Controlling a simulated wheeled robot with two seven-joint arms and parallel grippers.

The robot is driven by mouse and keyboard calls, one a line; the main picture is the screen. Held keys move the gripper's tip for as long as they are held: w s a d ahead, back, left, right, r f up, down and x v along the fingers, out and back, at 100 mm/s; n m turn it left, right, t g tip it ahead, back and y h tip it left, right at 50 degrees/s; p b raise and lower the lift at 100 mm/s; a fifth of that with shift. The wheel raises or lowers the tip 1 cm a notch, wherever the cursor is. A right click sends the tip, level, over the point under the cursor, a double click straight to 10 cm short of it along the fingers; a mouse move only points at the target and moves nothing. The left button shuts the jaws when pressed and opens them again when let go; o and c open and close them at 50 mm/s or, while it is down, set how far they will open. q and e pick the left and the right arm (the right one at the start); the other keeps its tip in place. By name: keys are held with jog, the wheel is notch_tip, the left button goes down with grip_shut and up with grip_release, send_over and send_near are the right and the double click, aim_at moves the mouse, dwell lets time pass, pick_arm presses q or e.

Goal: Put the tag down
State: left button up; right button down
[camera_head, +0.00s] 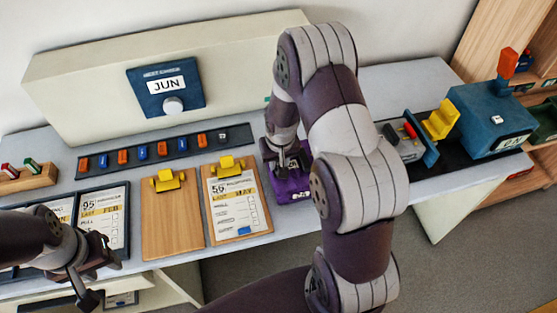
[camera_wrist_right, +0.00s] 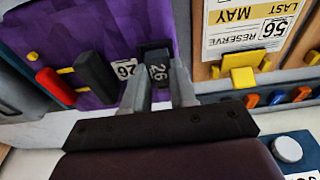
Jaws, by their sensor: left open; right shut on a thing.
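My right gripper (camera_wrist_right: 158,88) is shut on a dark tag (camera_wrist_right: 158,72) marked 26. The tag is over or against a purple pack (camera_wrist_right: 130,25), beside a white label (camera_wrist_right: 125,69) also reading 26; I cannot tell whether it touches the pack. In the head view the purple pack (camera_head: 292,190) is partly hidden by my right arm, with the right gripper (camera_head: 282,158) at its upper end. The tag cannot be made out there. My left gripper (camera_head: 98,272) is open and empty at the lower left, in front of the dark-framed cards.
A clipboard with a card numbered 56 (camera_head: 235,200) and a bare clipboard (camera_head: 172,222) lie left of the pack. Behind them is a dark strip of orange and blue pieces (camera_head: 162,150). A blue box (camera_head: 488,118) and yellow piece (camera_head: 441,120) stand at right.

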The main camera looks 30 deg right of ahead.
aim_at(278, 164)
jog(key=shift+s+a+f+b, duration=0.15)
jog(key=shift+s+f+b, duration=0.2)
jog(key=shift+s+f, duration=0.25)
jog(key=c, duration=0.9)
grip_release()
jog(key=shift+f, duration=0.15)
jog(key=r, duration=0.4)
jog(key=shift+w+r+p, duration=0.3)
jog(key=shift+w+r, duration=0.1)
notch_tip(278, 164, up, 8)
jog(key=s, duration=0.2)
jog(key=s+a+r+n, duration=0.1)
jog(key=s+a+n, duration=0.2)
jog(key=s+a, duration=0.4)
jog(key=s, duration=0.4)
jog(key=shift+a+r, duration=0.15)
jog(key=shift+a, duration=0.25)
